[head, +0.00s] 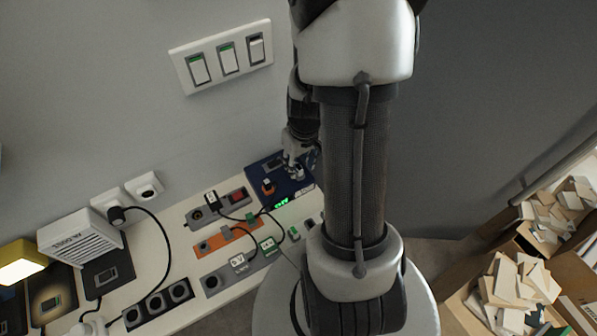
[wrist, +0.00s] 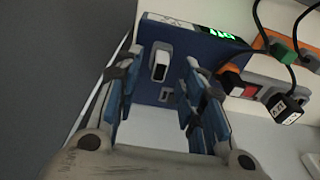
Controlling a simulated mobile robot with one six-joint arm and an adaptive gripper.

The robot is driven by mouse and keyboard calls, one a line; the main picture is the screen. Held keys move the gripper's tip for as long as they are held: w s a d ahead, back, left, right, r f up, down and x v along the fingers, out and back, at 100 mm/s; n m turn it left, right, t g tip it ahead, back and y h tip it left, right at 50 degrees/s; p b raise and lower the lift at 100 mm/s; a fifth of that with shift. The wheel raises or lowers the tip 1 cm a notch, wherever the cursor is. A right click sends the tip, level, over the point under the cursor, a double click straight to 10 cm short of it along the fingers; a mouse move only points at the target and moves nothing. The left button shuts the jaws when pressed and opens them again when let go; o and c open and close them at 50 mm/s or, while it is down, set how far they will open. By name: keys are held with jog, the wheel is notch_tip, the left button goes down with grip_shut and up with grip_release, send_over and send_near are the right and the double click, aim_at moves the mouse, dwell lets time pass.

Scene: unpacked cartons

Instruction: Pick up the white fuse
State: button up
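A white block with a dark window, which looks like the white fuse (wrist: 160,65), sits in the blue panel (wrist: 205,52) in the wrist view. My gripper (wrist: 161,78) is open, with its blue-padded fingers on the left and right of the fuse. Clear gaps show between the fuse and both fingers, and nothing is held. In the head view my gripper (head: 292,158) is over the blue panel (head: 259,168) at the back of the table. A small white piece there (head: 297,174) seems to be the fuse, partly hidden by the gripper.
An orange fuse (head: 268,187) sits beside it in the same panel. Grey and orange socket strips (head: 210,244) with black cables lie to the left on the white table (head: 180,262). A wall with switches (head: 228,58) rises behind. Open cartons (head: 570,262) stand at right.

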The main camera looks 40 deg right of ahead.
aim_at(299, 167)
notch_tip(299, 167, down, 2)
jog(key=shift+w+f, duration=0.15)
jog(key=shift+c, duration=0.4)
grip_shut()
notch_tip(299, 167, up, 20)
jog(key=p, duration=0.6)
jog(key=shift+p, duration=0.4)
